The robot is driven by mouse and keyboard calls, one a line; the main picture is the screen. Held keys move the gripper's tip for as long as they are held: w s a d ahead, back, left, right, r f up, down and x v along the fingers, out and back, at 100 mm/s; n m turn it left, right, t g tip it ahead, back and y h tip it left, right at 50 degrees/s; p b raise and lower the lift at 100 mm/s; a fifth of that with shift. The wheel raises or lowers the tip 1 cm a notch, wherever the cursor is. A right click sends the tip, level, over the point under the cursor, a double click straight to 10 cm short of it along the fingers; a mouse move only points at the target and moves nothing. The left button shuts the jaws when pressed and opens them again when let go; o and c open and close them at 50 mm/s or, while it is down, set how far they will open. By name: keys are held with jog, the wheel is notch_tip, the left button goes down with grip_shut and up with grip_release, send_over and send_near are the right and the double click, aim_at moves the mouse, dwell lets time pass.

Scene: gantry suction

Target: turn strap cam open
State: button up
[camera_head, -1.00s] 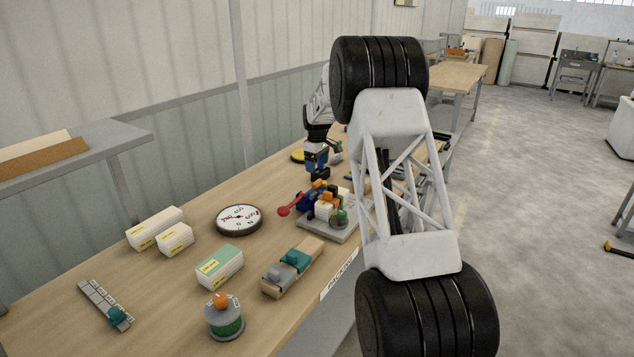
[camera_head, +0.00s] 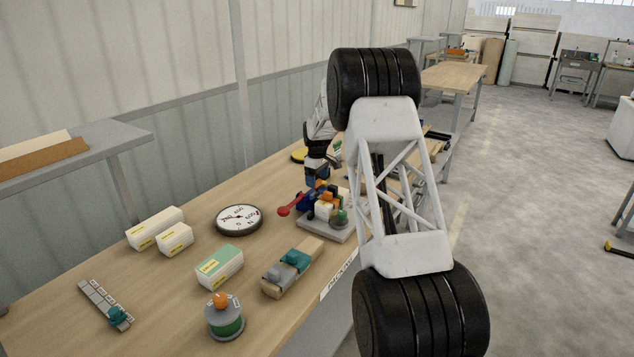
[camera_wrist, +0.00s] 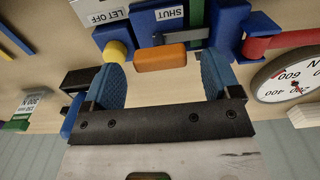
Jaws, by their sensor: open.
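The strap cam looks to be the orange tab (camera_wrist: 162,57) on a blue fixture (camera_wrist: 232,22); I cannot tell its full shape. Labels SHUT (camera_wrist: 172,13) and LET OFF (camera_wrist: 104,17) appear upside down in the wrist view, with the orange tab near SHUT. My gripper (camera_wrist: 161,80) is open, its blue fingers to the left and right of the tab with gaps. In the head view, my gripper (camera_head: 313,180) is down at the fixture on its grey base (camera_head: 318,229), its fingertips partly hidden.
A red lever (camera_head: 290,209) sticks out left of the fixture. A round dial (camera_head: 239,219) lies left of it. A wooden block with teal and grey parts (camera_head: 291,268) and white boxes (camera_head: 155,228) are on the bench nearer the camera. Bare bench top lies between them.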

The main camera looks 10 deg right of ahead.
jog(key=shift+f, duration=0.8)
jog(key=c, duration=0.9)
